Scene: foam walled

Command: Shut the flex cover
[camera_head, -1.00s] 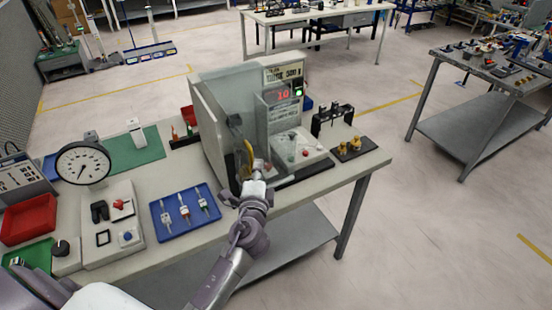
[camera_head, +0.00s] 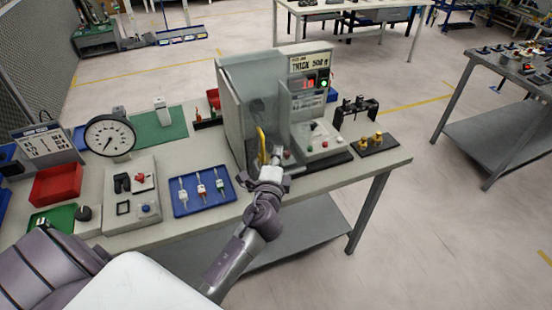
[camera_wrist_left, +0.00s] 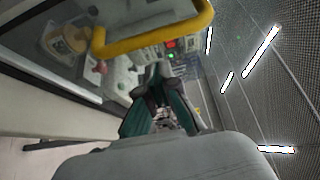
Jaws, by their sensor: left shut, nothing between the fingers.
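The flex cover (camera_head: 258,98) is a clear panel on the grey machine (camera_head: 308,92) at the back of the bench. It stands swung out at the machine's left front, leaving the front with its buttons uncovered. Its yellow handle (camera_head: 261,146) is upright on the panel; in the left wrist view the handle (camera_wrist_left: 155,40) crosses the top. My left gripper (camera_head: 276,158) is shut and empty, just right of the handle in the head view. Its dark fingers (camera_wrist_left: 160,88) show below the handle in the wrist view. I cannot tell whether they touch it. My right gripper is not in view.
A blue tray (camera_head: 202,205) with several small parts lies left of my arm. A dial gauge (camera_head: 110,137) and a red bin (camera_head: 57,184) stand farther left. A black stand (camera_head: 355,106) and a block with brass parts (camera_head: 373,143) are right of the machine.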

